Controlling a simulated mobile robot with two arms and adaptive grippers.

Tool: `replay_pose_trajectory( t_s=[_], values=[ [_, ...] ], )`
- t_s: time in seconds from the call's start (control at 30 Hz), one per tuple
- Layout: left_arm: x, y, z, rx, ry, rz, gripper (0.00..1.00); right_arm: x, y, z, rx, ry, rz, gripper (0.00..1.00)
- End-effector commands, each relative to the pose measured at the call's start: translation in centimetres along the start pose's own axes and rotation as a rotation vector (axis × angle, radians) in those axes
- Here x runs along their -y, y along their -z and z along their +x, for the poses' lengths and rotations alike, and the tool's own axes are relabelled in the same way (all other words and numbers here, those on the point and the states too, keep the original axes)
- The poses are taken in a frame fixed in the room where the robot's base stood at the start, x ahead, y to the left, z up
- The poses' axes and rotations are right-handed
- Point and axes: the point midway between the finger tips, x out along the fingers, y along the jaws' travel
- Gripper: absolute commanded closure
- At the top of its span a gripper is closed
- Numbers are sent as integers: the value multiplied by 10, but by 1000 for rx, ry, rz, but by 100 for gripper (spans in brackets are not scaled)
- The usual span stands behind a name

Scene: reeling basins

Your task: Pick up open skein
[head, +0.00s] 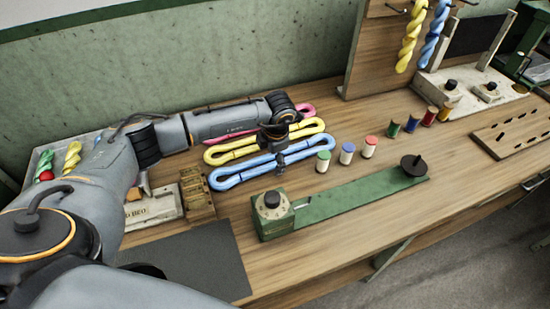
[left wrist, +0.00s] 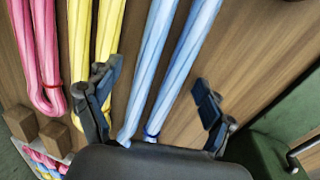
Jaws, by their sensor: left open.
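Three open skeins lie side by side on the wooden table: a blue skein (head: 235,174), a yellow skein (head: 222,154) and a pink skein (head: 306,109). My left gripper (head: 282,155) is over the blue skein, hiding part of it and of the yellow one. In the left wrist view my left gripper (left wrist: 153,100) is open, with the blue skein (left wrist: 170,60) running between its fingers. Its left finger overlaps the yellow skein (left wrist: 97,30); the pink skein (left wrist: 38,50) lies further left. I cannot tell the gripper's height above the skeins. My right gripper is not in view.
A green device (head: 350,202) with a dial lies in front of the skeins. Several small spools, including a blue-topped one (head: 347,154), stand right of them. A wooden block (head: 197,190) is at their left. Twisted skeins (head: 411,35) hang at the back.

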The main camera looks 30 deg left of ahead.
Motion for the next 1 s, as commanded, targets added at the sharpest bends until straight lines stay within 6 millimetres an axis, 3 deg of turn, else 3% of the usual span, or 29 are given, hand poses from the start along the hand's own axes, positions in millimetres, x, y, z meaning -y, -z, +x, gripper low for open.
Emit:
replay_pose_trajectory(
  t_s=[0.1,0.3,0.4,0.73,1.0],
  values=[
    [0,0,0,0,0,0,22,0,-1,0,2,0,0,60],
    [0,0,0,0,0,0,63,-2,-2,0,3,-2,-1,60],
    [0,0,0,0,0,0,78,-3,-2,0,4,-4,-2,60],
    [-2,-1,-8,3,-1,0,78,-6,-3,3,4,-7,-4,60],
    [-12,-2,-58,6,-3,-1,78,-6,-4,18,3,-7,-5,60]
  ],
)
